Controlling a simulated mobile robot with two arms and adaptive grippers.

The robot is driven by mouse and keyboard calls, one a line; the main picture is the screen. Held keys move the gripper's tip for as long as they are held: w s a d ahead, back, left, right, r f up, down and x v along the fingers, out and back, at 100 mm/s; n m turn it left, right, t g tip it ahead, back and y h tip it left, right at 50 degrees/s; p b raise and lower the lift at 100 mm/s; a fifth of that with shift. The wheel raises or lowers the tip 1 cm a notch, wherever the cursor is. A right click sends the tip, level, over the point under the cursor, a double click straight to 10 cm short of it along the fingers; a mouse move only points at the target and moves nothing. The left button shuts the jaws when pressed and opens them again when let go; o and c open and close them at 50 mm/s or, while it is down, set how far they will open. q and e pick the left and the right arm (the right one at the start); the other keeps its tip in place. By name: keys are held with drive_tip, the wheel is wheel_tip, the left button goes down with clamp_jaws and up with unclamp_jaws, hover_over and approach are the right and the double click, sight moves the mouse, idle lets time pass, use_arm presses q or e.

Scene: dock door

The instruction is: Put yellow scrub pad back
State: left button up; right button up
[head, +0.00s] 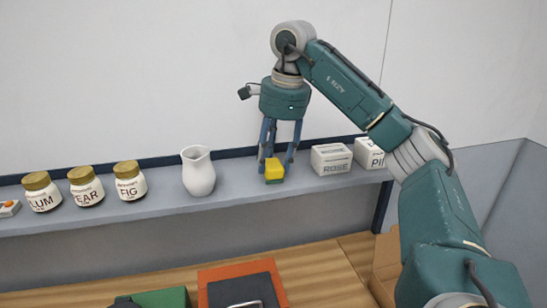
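The yellow scrub pad (274,166), a yellow block with a green underside, is on the grey-blue shelf (235,195), right of the white jug. My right gripper (277,165) reaches down from above with its blue fingers on either side of the pad. The fingers are spread, with a small gap between the pad and the right-hand finger. The left-hand finger is close to the pad's edge; whether it touches cannot be told. My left gripper is not in view.
Several jars (130,183) and a white jug (198,171) stand on the shelf to the left. White boxes (331,159) stand close on the right. Below, a wooden table (325,280) holds an orange-and-black item (240,282) and a green one (163,298).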

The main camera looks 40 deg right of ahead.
sight(281, 166)
drive_tip(key=o, duration=0.3)
drive_tip(key=shift+o, duration=0.2)
drive_tip(key=shift+r, duration=0.1)
wheel_tip(281, 166, up, 12)
drive_tip(key=s, duration=0.2)
drive_tip(key=shift+d, duration=0.2)
drive_tip(key=shift+f, duration=0.25)
idle(0.6)
